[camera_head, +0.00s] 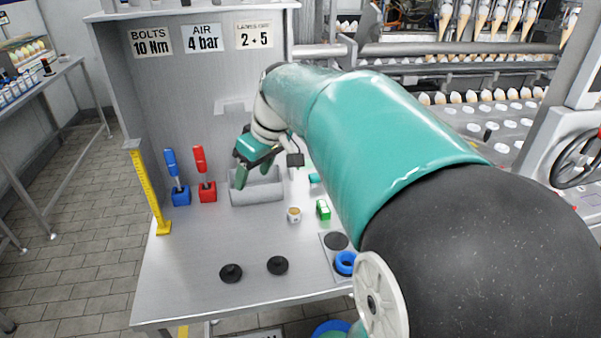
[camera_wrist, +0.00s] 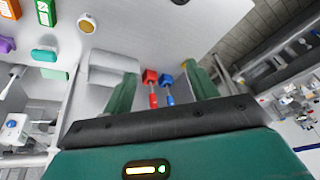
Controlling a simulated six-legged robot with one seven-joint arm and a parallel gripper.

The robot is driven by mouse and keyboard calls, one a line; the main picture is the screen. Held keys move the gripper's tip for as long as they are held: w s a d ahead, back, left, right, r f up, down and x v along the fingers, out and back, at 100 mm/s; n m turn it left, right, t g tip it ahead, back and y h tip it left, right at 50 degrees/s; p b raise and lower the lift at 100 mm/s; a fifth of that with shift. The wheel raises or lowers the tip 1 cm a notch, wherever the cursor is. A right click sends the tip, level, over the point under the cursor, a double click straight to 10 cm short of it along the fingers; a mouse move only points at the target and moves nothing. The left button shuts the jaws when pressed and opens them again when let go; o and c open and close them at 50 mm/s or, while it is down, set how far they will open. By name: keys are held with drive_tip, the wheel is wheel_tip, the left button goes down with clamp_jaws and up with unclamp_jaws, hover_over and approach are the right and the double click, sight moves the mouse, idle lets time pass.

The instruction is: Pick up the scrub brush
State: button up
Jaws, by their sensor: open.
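No object can be picked out for certain as the scrub brush. A red-handled tool in a red block (camera_head: 207,190) and a blue-handled tool in a blue block (camera_head: 180,195) stand upright at the left of the bench. My gripper (camera_head: 241,176) is open and empty, above the bench by the left end of a grey bin (camera_head: 258,195). In the wrist view, the red block (camera_wrist: 150,76) and blue block (camera_wrist: 166,78) appear between my open fingers (camera_wrist: 162,88), apart from them. A small green item (camera_head: 323,210) lies right of the bin. My arm hides part of the bench.
A yellow upright post (camera_head: 150,195) stands at the bench's left edge. A small round jar (camera_head: 294,215), two black knobs (camera_head: 231,273) and a blue ring (camera_head: 345,263) are on the bench. A grey back panel rises behind.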

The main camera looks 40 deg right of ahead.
drive_tip(key=w+d+f+n, duration=0.2)
drive_tip(key=w+d, duration=0.4)
drive_tip(key=d, duration=0.6)
drive_tip(key=n+g+h, duration=0.2)
drive_tip(key=n+g, duration=0.2)
drive_tip(key=n, duration=0.5)
hover_over(318, 179)
drive_tip(key=w+d, duration=0.1)
drive_tip(key=w, duration=0.1)
wheel_tip(318, 179, down, 14)
drive_tip(key=shift+s+d+r, duration=0.1)
drive_tip(key=shift+s+r, duration=0.05)
drive_tip(key=shift+r, duration=0.05)
drive_tip(key=shift+d+f, duration=0.1)
drive_tip(key=shift+f, duration=0.5)
wheel_tip(318, 179, down, 7)
drive_tip(key=shift+s+f, duration=0.15)
drive_tip(key=c, duration=1.1)
